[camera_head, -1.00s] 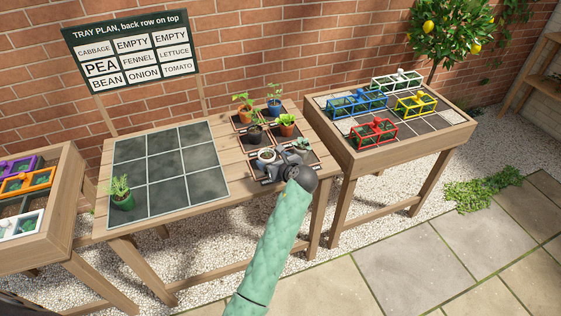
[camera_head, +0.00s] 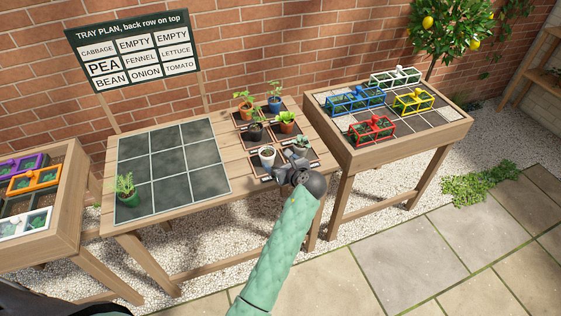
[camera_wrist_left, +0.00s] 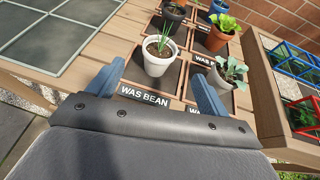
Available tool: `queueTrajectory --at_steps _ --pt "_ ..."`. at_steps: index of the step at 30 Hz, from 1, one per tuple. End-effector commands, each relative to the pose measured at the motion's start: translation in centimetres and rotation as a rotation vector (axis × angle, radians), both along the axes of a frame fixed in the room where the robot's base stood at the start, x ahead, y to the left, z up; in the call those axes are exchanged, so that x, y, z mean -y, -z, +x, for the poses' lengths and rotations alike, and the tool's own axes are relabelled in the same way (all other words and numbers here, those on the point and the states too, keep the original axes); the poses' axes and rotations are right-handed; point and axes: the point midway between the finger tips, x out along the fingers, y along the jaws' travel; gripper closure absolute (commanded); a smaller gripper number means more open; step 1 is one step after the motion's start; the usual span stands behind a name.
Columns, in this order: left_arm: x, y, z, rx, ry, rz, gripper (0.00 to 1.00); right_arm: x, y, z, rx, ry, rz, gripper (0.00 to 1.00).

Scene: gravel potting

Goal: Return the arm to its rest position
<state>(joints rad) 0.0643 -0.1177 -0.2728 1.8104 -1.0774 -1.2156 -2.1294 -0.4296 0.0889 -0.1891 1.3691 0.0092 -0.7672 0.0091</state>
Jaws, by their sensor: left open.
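My left gripper (camera_head: 286,172) is open and empty at the front right edge of the middle table. In the left wrist view its two blue fingers (camera_wrist_left: 158,76) are spread apart. A white pot with thin green shoots (camera_wrist_left: 155,62) stands upright just beyond and between them, apart from the fingers as far as I can see. The same white pot (camera_head: 267,158) shows behind the gripper in the head view. A plant with broad grey-green leaves (camera_head: 301,148) stands to its right, partly hidden by the gripper. My right gripper is not in view.
Several other potted plants stand behind the white pot. The right table (camera_head: 345,152) carries coloured frames; the left table (camera_head: 66,218) does too. Paving lies clear at front right.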

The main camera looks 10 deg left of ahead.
Motion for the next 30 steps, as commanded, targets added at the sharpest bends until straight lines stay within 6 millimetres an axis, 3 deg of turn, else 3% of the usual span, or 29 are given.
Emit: queueTrajectory --at_steps 13,17,20,30 --pt "0.0 0.0 0.0 0.001 -0.001 -0.002 0.21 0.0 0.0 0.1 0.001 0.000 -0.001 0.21" --pt "-0.6 0.9 -1.2 0.020 -0.029 -0.067 0.21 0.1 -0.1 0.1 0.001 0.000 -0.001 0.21" --pt "-1.6 2.3 -3.5 0.066 -0.090 -0.200 0.21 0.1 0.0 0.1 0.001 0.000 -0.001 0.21" --pt "-5.0 7.0 -14.7 0.271 -0.473 -0.823 0.21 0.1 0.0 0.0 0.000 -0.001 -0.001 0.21"
